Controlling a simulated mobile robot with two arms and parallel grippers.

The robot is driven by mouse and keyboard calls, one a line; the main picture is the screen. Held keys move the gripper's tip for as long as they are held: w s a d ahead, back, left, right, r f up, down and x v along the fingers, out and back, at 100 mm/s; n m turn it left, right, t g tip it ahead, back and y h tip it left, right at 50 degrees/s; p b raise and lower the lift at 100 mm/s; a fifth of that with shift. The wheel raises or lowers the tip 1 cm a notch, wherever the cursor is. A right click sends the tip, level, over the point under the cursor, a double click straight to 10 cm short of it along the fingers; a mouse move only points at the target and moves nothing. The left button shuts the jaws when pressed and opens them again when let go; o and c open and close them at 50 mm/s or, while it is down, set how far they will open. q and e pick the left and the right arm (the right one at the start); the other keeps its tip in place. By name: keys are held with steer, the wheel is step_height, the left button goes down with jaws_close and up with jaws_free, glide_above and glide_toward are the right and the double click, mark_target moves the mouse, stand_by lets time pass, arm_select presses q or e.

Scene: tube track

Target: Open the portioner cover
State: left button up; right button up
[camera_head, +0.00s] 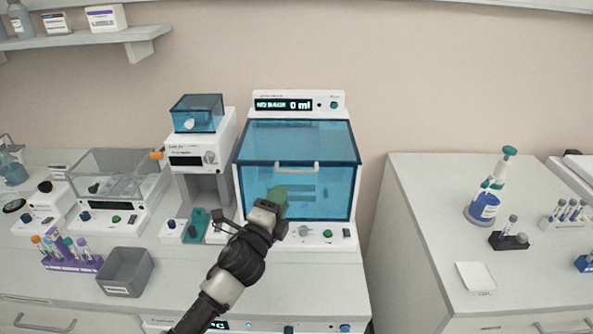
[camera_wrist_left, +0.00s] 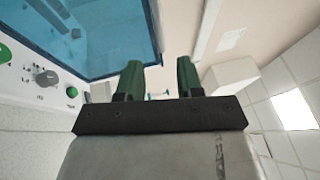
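The portioner (camera_head: 336,101) is a white machine on the bench with a "0 ml" display. Its blue see-through cover (camera_head: 335,143) is down over the front, with a pale handle (camera_head: 283,167) near the cover's top front edge. My left gripper (camera_head: 277,198) is in front of the cover's lower part, below the handle and apart from it. In the left wrist view, the green fingers of my left gripper (camera_wrist_left: 159,78) are spread with nothing between them. The cover (camera_wrist_left: 108,38) fills the upper left there. My right gripper is in neither view.
Knobs and buttons (camera_head: 305,231) line the portioner's front base. Left of it stand a smaller white machine with a blue box (camera_head: 197,115), a grey bin (camera_head: 125,271) and a purple tube rack (camera_head: 72,264). A gap separates this bench from the right-hand cabinet (camera_head: 420,170).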

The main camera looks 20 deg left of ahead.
mark_target(297, 171)
arm_select(q)
steer(key=p+x, duration=0.1)
steer(key=x, duration=0.9)
steer(key=shift+p, duration=0.3)
steer(key=shift+c, duration=0.4)
jaws_close()
